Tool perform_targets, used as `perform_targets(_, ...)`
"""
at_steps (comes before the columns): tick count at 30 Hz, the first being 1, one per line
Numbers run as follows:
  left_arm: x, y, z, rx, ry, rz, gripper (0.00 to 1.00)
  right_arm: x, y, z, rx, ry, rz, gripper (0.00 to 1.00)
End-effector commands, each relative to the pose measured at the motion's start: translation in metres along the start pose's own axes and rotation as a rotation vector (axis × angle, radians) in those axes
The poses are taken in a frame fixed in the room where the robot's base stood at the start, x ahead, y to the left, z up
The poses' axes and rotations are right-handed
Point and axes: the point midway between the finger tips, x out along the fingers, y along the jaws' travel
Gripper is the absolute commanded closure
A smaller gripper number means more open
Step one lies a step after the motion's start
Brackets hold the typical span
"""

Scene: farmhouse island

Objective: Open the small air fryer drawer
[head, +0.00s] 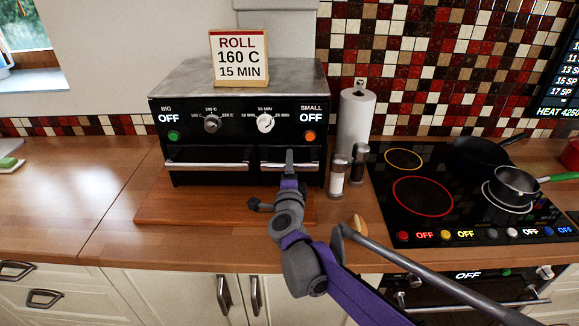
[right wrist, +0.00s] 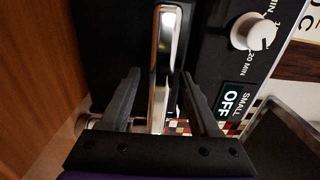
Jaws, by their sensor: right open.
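The black air fryer (head: 238,135) stands on a wooden board (head: 170,205) with its front towards me. Its small drawer (head: 305,153) is at the right, marked SMALL and OFF, and looks closed. The drawer's silver bar handle (head: 310,165) is partly covered by my right gripper (head: 289,162). In the right wrist view, the fingers of my right gripper (right wrist: 160,76) are open, one on each side of the handle (right wrist: 165,35). A gap shows between the handle and each finger. My left gripper is in neither view.
The big drawer's handle (head: 207,166) is at the left. Salt and pepper shakers (head: 338,177) and a paper roll (head: 356,122) stand right of the fryer. The hob (head: 450,200) has two pans. The left counter is mostly clear.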

Motion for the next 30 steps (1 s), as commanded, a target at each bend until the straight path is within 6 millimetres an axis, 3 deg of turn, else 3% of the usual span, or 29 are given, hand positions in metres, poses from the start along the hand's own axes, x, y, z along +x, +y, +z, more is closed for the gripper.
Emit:
perform_targets(2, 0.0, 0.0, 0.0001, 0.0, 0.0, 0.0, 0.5, -0.0002, 0.0, -0.0001, 0.0, 0.0, 0.0, 0.38)
perform_targets(13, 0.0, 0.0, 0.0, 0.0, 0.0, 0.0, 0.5, -0.0004, -0.0001, -0.0001, 0.0, 0.0, 0.0, 1.0)
perform_targets(30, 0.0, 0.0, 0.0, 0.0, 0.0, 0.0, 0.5, -0.0005, -0.0001, -0.0001, -0.001, 0.0, 0.0, 1.0)
